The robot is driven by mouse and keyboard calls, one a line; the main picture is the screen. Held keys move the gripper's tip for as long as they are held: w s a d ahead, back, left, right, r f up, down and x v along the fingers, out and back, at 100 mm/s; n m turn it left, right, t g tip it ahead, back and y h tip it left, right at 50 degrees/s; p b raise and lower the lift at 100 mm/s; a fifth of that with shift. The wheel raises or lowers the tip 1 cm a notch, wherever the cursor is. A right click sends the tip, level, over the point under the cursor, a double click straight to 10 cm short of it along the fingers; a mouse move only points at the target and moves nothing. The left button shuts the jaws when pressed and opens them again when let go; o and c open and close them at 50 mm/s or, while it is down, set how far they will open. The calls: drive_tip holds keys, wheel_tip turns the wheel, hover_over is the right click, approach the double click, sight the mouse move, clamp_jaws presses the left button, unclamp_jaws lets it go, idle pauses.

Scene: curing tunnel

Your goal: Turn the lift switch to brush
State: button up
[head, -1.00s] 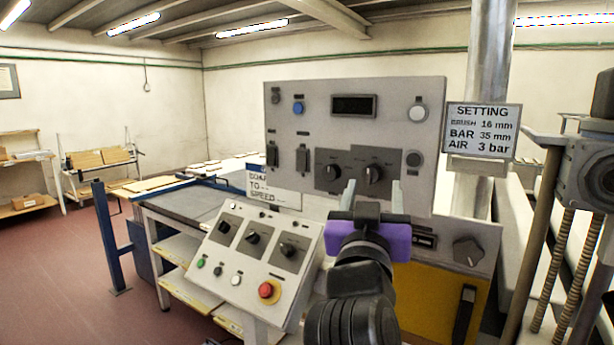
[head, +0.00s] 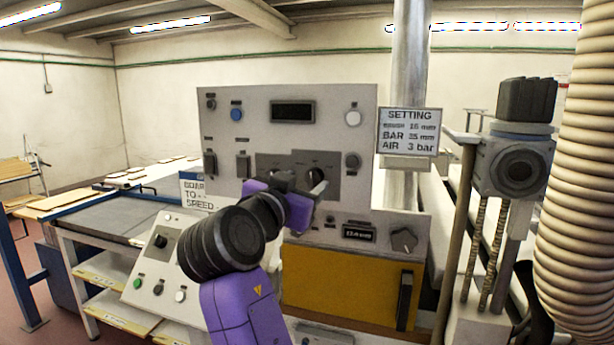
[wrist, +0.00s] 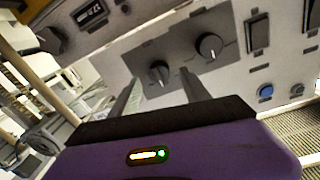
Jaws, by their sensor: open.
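Two black rotary switches sit side by side on dark plates on the grey upright panel (head: 350,98). Their labels are too small to read, so I cannot tell which is the lift switch. The right switch (head: 316,176) is the left one in the turned wrist view (wrist: 158,74). The other switch (wrist: 209,46) is partly hidden behind my gripper in the head view. My gripper (wrist: 161,78) is open and empty. Its fingers point at the panel, one on each side of the right switch in the wrist view. I cannot tell whether they touch it.
A setting sign (head: 409,131) stands right of the panel. Below are a small display (head: 359,233), another knob (head: 404,240) and a yellow door (head: 340,285). A sloped button console (head: 150,280) is at lower left. A ribbed hose (head: 575,190) and a post-mounted mechanism (head: 515,165) stand at right.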

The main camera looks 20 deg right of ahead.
sight(313, 178)
drive_tip(key=shift+p+x, duration=0.3)
drive_tip(key=shift+x, duration=1.15)
drive_tip(key=shift+d, duration=0.1)
clamp_jaws()
drive_tip(key=n+p, duration=0.1)
drive_tip(key=n, duration=0.4)
drive_tip(key=shift+n, duration=0.4)
drive_tip(key=n+p, duration=0.3)
drive_tip(key=n, duration=0.2)
drive_tip(key=shift+t, duration=0.3)
drive_tip(key=shift+f+n, duration=0.1)
drive_tip(key=shift+n, duration=0.3)
